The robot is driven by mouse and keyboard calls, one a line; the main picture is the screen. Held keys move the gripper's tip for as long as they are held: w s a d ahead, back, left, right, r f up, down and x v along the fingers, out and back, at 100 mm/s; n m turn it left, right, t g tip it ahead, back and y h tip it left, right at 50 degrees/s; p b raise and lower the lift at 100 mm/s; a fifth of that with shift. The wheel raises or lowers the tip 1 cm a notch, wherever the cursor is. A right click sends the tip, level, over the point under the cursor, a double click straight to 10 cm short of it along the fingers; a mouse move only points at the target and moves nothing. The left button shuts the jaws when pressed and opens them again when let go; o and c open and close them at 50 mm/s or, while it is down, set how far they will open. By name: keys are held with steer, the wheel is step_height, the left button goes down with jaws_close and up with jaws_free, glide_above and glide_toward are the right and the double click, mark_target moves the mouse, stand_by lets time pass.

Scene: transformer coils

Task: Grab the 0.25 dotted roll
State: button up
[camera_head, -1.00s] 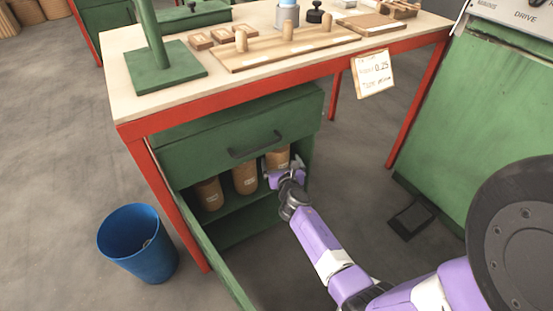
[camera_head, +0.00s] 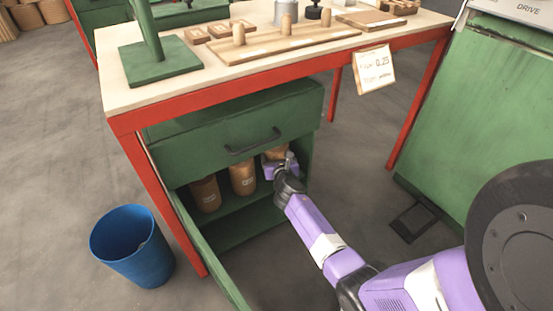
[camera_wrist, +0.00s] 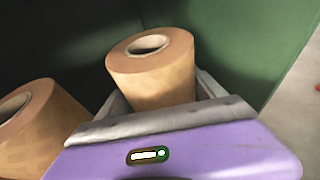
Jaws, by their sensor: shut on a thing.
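Several brown rolls stand on a shelf in the open green cabinet under the bench. The left roll (camera_head: 206,194) and the middle roll (camera_head: 243,178) stand free. My gripper (camera_head: 277,160) is inside the cabinet at the right-hand roll (camera_head: 276,152). In the wrist view that roll (camera_wrist: 152,70) sits upright between the fingers of my gripper (camera_wrist: 155,100), which are shut on it. A neighbouring roll (camera_wrist: 38,125) is to its left, apart from it. The dots or marking on the held roll cannot be made out. A hanging tag (camera_head: 374,72) reads 0.25.
A green drawer (camera_head: 240,135) is above the shelf. The open cabinet door (camera_head: 208,250) stands at the left front. A blue bin (camera_head: 133,248) is on the floor at left. The red-framed bench (camera_head: 115,75) carries wooden pegs. A green machine (camera_head: 490,110) stands at right.

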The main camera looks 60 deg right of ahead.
steer(key=c, duration=0.7)
steer(key=shift+r, duration=0.1)
steer(key=shift+r, duration=0.15)
